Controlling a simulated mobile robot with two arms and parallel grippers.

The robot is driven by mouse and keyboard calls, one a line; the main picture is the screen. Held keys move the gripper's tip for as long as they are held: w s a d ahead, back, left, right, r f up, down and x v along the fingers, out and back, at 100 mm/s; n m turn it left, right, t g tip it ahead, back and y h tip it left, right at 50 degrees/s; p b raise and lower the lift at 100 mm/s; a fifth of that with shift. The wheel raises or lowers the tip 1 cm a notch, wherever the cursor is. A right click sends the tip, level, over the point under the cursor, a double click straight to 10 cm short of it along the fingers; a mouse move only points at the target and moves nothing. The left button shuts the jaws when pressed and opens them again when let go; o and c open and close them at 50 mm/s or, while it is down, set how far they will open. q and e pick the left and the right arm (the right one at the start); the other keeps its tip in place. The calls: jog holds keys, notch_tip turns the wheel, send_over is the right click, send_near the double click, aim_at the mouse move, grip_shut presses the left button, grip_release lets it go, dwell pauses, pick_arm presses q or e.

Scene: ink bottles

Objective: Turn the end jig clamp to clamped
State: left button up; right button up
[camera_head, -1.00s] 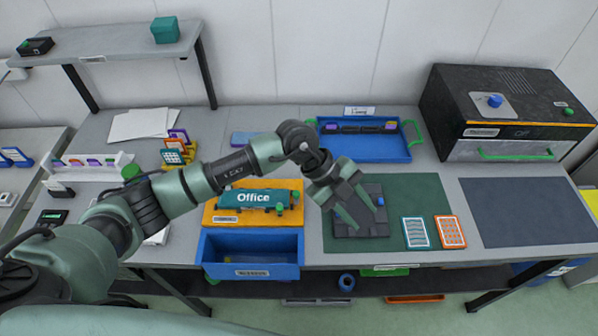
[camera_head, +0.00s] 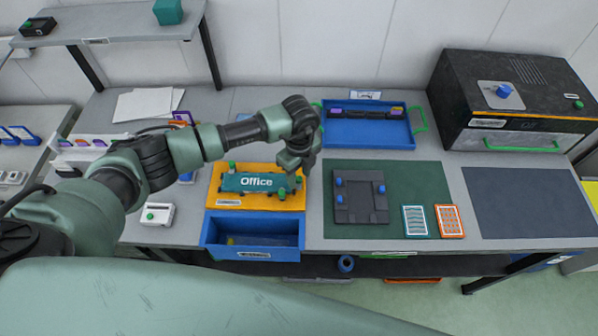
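The teal plate marked "Office" (camera_head: 256,183) lies on an orange jig base (camera_head: 225,201). Green knobs show at the plate's upper left (camera_head: 232,167) and near its right end (camera_head: 281,194). A dark grey jig (camera_head: 361,203) with blue knobs sits on the green mat (camera_head: 410,180). I cannot tell which of these is the end jig clamp, nor its setting. My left gripper (camera_head: 294,168) points down over the right end of the Office plate. Its fingers are largely hidden, so I cannot see whether they touch anything. My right gripper is not in view.
A blue bin (camera_head: 251,251) sits in front of the orange base. A blue tray (camera_head: 367,137) with green handles stands behind. White (camera_head: 415,220) and orange (camera_head: 450,221) cards lie right of the grey jig. A black oven-like box (camera_head: 511,100) stands at the right rear.

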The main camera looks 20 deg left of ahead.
pick_arm(q)
jog(key=shift+c, duration=0.2)
grip_shut()
